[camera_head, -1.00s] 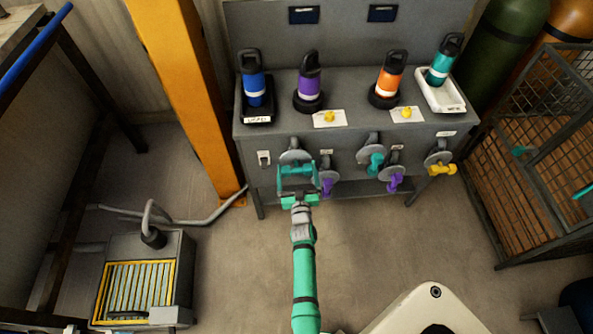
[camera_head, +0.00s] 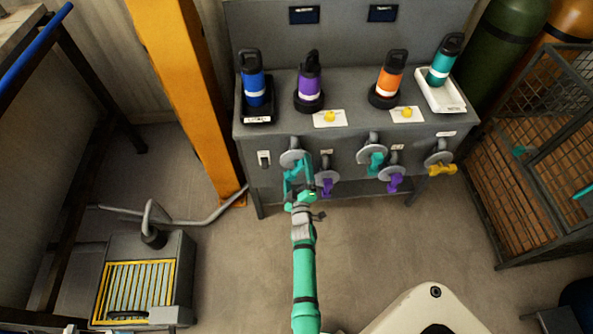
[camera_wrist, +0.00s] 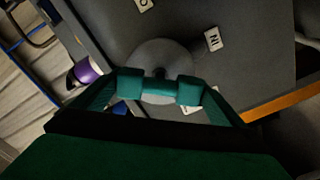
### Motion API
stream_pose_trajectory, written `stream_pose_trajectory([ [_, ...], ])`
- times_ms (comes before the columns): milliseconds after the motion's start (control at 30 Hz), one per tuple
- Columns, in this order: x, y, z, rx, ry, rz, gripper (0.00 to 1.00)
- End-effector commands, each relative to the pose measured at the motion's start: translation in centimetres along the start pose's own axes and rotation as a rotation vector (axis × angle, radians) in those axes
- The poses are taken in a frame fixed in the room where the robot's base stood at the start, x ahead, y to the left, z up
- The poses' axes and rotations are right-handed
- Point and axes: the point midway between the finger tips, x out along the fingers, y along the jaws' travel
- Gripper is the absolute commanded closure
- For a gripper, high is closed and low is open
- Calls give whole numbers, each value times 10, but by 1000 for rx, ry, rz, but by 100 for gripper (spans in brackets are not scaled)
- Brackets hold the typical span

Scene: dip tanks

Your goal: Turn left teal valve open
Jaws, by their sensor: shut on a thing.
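The left teal valve sits on the front panel of the grey bench. Its round grey flange (camera_head: 292,157) shows behind my gripper (camera_head: 298,173) in the head view. In the wrist view the flange (camera_wrist: 160,62) is behind the teal handle (camera_wrist: 160,86), which lies between the two fingers of my gripper (camera_wrist: 161,89). My gripper is shut on the handle. In the head view the gripper is seen nearly edge-on and hides most of the handle. Another teal valve (camera_head: 375,161) is further right on the panel.
Purple valves (camera_head: 326,181) and (camera_head: 394,182) and a yellow valve (camera_head: 442,169) are on the same panel, one purple close right of my gripper. A small switch (camera_head: 264,158) is to the left. Bottles stand on the bench top (camera_head: 350,90). An orange post (camera_head: 185,95) rises at left.

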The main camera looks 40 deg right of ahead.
Motion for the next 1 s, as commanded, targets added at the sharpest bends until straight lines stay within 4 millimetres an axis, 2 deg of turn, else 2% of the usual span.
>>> stream_pose_trajectory([
  [500, -1, -2, -1, -449, 2, -2, 29],
  [700, -1, -2, -1, -561, 2, -3, 30],
  [1000, -1, -2, -1, -640, 2, -3, 30],
])
